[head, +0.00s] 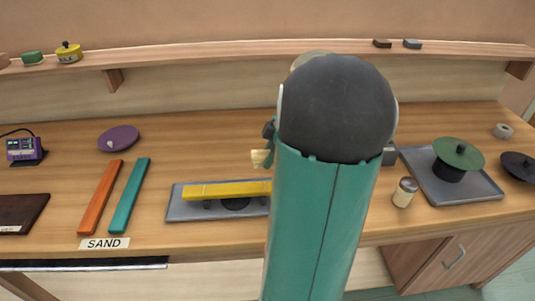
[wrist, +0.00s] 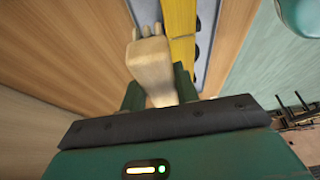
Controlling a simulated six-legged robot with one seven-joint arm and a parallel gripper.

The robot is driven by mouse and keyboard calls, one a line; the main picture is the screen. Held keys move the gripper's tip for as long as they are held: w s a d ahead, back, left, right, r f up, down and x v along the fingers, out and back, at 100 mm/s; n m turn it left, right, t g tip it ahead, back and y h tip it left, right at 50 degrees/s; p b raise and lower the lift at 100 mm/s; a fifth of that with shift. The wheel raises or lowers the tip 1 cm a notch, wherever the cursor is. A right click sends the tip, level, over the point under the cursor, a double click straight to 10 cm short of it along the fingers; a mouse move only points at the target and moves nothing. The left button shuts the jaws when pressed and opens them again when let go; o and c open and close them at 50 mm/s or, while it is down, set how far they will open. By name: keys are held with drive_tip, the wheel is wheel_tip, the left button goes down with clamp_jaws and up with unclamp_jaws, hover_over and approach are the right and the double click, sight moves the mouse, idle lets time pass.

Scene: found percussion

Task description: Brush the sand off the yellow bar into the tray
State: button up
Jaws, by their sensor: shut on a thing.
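The yellow bar (head: 225,189) lies across a shallow grey tray (head: 182,211) on the bench, on small dark supports. My arm hides its right end. The bar (wrist: 181,30) and tray (wrist: 207,30) also show at the top of the wrist view. My gripper (wrist: 159,86) is shut on a pale, cream-coloured brush (wrist: 151,62). The brush's tip points toward the bar and is close beside it; I cannot tell whether they touch. In the head view the brush (head: 260,159) shows just left of my arm, above the bar's far side. I cannot make out sand on the bar.
An orange bar (head: 101,196) and a teal bar (head: 130,194) lie left of the tray, behind a SAND label (head: 103,243). A shaker jar (head: 405,192) and another tray (head: 467,195) with a green disc (head: 459,153) stand right. A shelf (head: 200,58) runs behind.

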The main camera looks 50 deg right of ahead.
drive_tip(key=shift+d, duration=0.15)
drive_tip(key=shift+f, duration=2.45)
drive_tip(key=shift+s+a, duration=2.2)
drive_tip(key=shift+a, duration=0.3)
wheel_tip(320, 180, up, 5)
drive_tip(key=shift+r, duration=0.1)
drive_tip(key=w, duration=0.9)
drive_tip(key=shift+w+d, duration=0.15)
drive_tip(key=shift+w, duration=0.15)
